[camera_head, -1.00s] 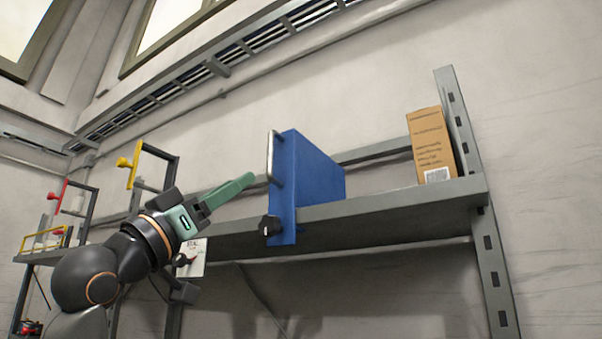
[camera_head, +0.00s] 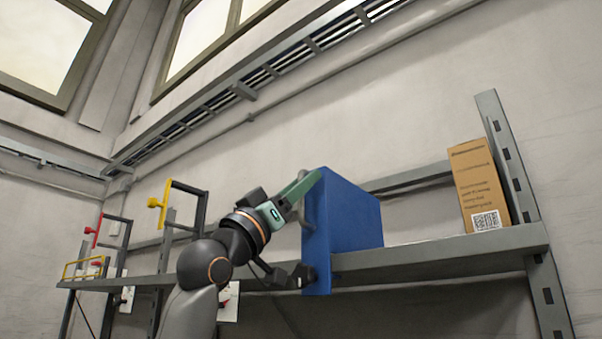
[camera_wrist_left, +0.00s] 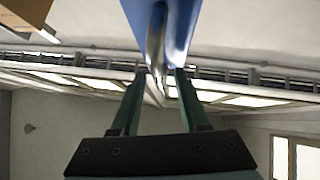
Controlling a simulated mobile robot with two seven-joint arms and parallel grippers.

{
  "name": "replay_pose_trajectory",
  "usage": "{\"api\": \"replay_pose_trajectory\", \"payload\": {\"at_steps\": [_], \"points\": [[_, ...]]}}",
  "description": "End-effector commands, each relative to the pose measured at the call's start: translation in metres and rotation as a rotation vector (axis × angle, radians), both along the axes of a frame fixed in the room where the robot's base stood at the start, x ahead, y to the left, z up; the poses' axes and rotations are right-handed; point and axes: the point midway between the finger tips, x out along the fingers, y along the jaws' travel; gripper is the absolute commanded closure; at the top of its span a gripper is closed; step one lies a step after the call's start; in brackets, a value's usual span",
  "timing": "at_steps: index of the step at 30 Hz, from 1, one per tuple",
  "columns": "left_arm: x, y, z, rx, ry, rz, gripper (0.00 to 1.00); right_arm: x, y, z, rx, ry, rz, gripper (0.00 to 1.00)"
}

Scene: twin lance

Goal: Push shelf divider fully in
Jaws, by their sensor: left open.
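The blue shelf divider (camera_head: 345,218) stands upright on the grey shelf, its front edge standing out past the shelf's front. It also shows in the left wrist view (camera_wrist_left: 190,22). Its metal handle (camera_wrist_left: 156,45) lies between the two green fingers in the wrist view; in the head view the gripper mostly hides it. My left gripper (camera_head: 306,186) is open at the upper front of the divider, around the handle; I cannot tell whether a finger touches it. A black knob (camera_head: 305,275) sits low on the divider's front. My right gripper is not in view.
A cardboard box (camera_head: 478,188) stands on the shelf (camera_head: 440,253) at the right, with free shelf between it and the divider. A grey upright (camera_head: 515,170) closes the right end. Yellow (camera_head: 158,201) and red (camera_head: 92,231) handled items stand at the left.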

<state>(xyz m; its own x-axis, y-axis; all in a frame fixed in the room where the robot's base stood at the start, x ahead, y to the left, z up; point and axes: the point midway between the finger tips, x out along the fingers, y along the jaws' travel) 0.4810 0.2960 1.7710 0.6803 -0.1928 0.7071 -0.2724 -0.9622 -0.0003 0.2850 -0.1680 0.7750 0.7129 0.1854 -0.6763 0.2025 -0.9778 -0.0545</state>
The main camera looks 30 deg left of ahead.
Motion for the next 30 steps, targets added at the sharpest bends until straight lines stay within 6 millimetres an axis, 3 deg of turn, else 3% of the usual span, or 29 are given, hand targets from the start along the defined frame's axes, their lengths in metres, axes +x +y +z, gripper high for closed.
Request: {"api": "replay_pose_trajectory", "payload": {"at_steps": [10,22,30], "points": [[0.0028,-0.0011,0.0026,0.000,-0.001,0.001,0.55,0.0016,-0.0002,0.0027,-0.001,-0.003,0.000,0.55],[0.0027,-0.0012,0.0025,0.001,0.000,0.000,1.00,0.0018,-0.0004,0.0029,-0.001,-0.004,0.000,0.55],[0.0026,-0.0015,0.0025,0.001,0.000,0.000,1.00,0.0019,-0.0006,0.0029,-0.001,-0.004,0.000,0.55]]}}
